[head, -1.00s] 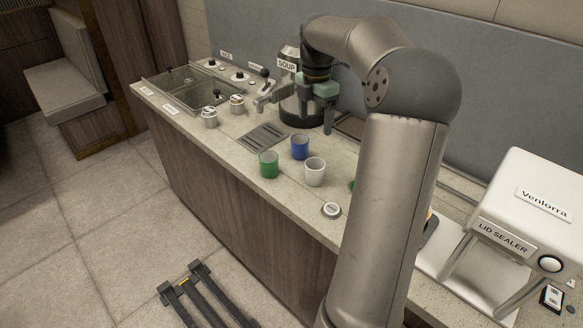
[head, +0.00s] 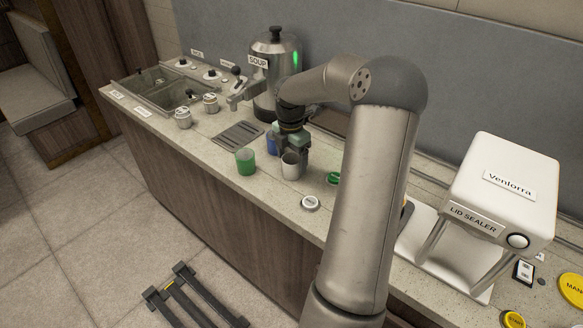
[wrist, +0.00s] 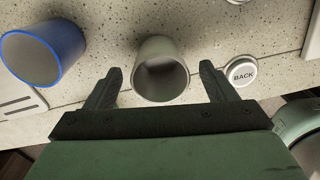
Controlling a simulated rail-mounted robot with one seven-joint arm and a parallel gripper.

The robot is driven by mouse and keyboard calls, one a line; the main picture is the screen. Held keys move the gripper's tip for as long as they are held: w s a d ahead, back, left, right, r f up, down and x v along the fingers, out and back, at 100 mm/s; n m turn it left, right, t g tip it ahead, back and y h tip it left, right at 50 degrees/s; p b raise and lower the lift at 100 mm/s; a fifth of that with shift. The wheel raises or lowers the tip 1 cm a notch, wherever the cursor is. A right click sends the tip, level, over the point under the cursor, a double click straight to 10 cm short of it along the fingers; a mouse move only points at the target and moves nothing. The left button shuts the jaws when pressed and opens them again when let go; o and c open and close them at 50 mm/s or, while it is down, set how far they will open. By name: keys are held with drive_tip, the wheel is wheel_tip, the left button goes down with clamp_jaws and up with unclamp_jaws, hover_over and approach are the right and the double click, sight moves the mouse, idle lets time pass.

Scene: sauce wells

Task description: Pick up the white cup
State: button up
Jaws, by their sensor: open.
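The white cup (head: 291,166) stands on the counter in the head view, partly covered by my gripper. In the wrist view the white cup (wrist: 160,70) is just ahead of and between the two dark fingers, its open mouth facing the camera. My gripper (wrist: 160,88) is open, with a finger to either side of the cup and a gap on both sides. In the head view my gripper (head: 290,160) is low over the counter at the cup. I cannot tell whether a finger touches it.
A green cup (head: 245,161) stands left of the white cup. A blue cup (wrist: 42,54) is close on the left in the wrist view. A white lid (wrist: 241,71) marked BACK lies right of the gripper. The soup pot (head: 275,75) and lid sealer (head: 500,200) stand farther off.

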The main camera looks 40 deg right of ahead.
drive_tip(key=shift+f, duration=0.7)
drive_tip(key=c, duration=1.1)
drive_tip(key=shift+r, duration=0.2)
drive_tip(key=shift+r, duration=0.3)
wheel_tip(320, 180, up, 2)
drive_tip(key=shift+r, duration=0.1)
drive_tip(key=s+a+r, duration=0.2)
drive_tip(key=s+r, duration=0.3)
drive_tip(key=s, duration=0.1)
drive_tip(key=s+a+r+b, duration=0.1)
drive_tip(key=s+a+r, duration=0.1)
drive_tip(key=s+r, duration=0.3)
drive_tip(key=shift+s+a, duration=0.35)
drive_tip(key=shift+s, duration=0.8)
